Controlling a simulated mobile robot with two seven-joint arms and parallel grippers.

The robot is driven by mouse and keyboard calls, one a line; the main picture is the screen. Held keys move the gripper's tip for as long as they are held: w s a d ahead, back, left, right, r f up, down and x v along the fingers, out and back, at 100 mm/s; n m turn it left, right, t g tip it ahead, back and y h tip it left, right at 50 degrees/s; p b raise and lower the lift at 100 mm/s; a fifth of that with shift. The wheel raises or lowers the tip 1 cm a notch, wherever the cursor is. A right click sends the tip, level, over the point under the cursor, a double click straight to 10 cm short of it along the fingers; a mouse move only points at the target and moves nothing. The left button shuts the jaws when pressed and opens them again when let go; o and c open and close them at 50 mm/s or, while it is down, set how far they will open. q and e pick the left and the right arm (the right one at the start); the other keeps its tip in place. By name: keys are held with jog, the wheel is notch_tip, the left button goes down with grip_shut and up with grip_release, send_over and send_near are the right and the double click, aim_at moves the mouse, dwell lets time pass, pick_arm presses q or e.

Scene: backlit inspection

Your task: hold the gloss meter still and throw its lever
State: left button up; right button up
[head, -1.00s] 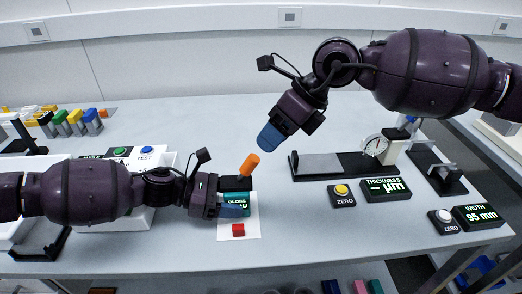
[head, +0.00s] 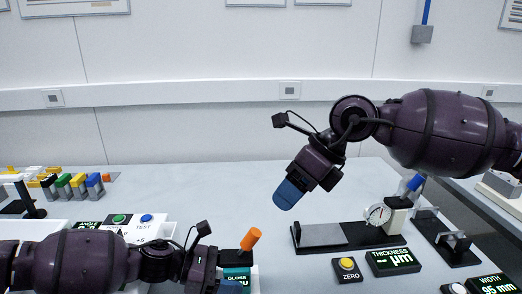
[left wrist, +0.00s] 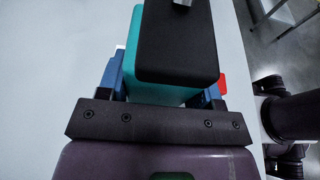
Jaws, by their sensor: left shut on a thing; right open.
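The gloss meter (head: 237,274) is a teal box with a black top and a screen reading GLOSS, low in the head view. Its orange-tipped lever (head: 250,238) leans up and to the right. My left gripper (head: 230,287) is shut on the meter's body. In the left wrist view, the meter (left wrist: 131,58) sits between the two blue fingers, its black top (left wrist: 178,45) covering much of the view; the orange tip is out of that view. My right gripper (head: 287,197) is open and empty, with blue fingertips, above the bench to the right of the lever and apart from it.
A thickness gauge (head: 318,235) with a dial stands to the right, with a yellow ZERO button (head: 347,263) and a THICKNESS display (head: 393,260) in front. A station with green and blue buttons (head: 146,218) is at the left. The bench between is clear.

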dwell(0.4)
pick_arm(q)
jog(key=o, duration=0.8)
